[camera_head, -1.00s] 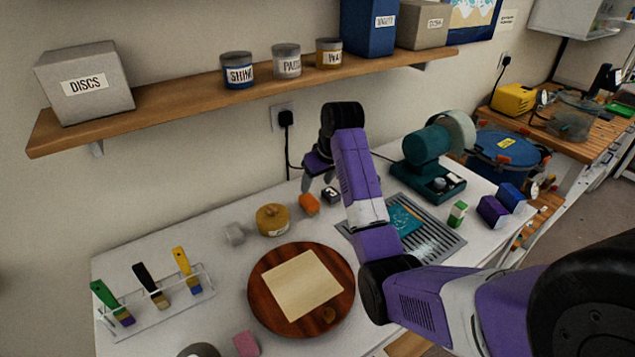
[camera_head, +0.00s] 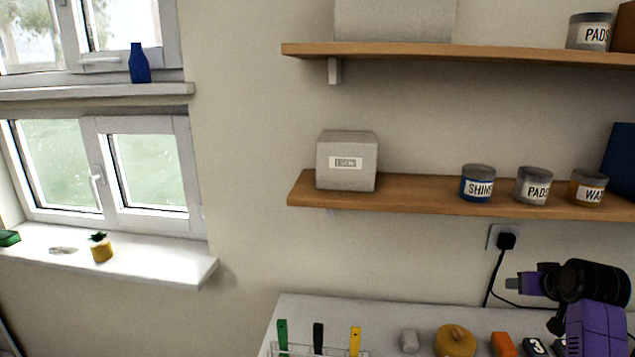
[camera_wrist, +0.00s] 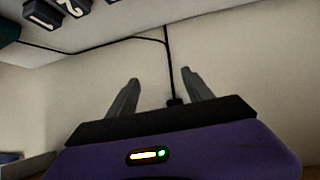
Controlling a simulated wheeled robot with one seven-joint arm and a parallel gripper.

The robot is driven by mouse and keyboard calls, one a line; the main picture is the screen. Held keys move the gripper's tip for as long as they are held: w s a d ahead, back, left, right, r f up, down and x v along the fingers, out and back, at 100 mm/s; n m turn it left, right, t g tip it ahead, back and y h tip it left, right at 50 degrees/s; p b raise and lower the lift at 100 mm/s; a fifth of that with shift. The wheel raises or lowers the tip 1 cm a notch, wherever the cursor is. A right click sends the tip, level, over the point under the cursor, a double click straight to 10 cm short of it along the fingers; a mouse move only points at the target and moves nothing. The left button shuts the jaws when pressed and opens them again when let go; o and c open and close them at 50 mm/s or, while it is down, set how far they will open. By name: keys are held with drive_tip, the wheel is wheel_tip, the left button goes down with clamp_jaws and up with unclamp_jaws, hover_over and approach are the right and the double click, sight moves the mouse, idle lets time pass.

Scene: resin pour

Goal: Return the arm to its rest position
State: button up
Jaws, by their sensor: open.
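My arm shows at the lower right of the head view, purple and black, raised above the back of the white table (camera_head: 300,308). My gripper (camera_wrist: 160,90) shows in the wrist view with its two grey fingers well apart and nothing between them. Behind the fingers are the bare wall and a black cable (camera_wrist: 169,60). In the head view the gripper (camera_head: 512,284) points left, in front of the wall and below the socket. Much of the arm lies outside the head view.
A yellow-brown round pot (camera_head: 456,341), an orange block (camera_head: 503,345) and numbered dark blocks (camera_head: 535,347) stand on the table near my arm. A rack with brushes (camera_head: 318,338) stands at left. A shelf (camera_head: 410,191) with a DISCS box (camera_head: 346,163) and tins hangs above. Windows are at left.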

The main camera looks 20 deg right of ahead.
drive_tip(key=s+a+f+n+t+h, duration=0.1)
drive_tip(key=s+a+f+t, duration=0.1)
drive_tip(key=a, duration=0.7)
drive_tip(key=s+a+f+t+b, duration=0.1)
drive_tip(key=s+a+t, duration=0.15)
drive_tip(key=a, duration=0.65)
drive_tip(key=s+a+f+n+t+h, duration=0.1)
drive_tip(key=a+f+t, duration=0.15)
drive_tip(key=a, duration=0.65)
drive_tip(key=s+a+f+n+y+b, duration=0.1)
drive_tip(key=s+a+n+y, duration=0.4)
drive_tip(key=s+a, duration=1.8)
drive_tip(key=s+y, duration=0.2)
drive_tip(key=y, duration=0.1)
drive_tip(key=shift+s+f+y+b, duration=0.2)
drive_tip(key=shift+f+y+b, duration=0.1)
drive_tip(key=shift+f+y, duration=0.1)
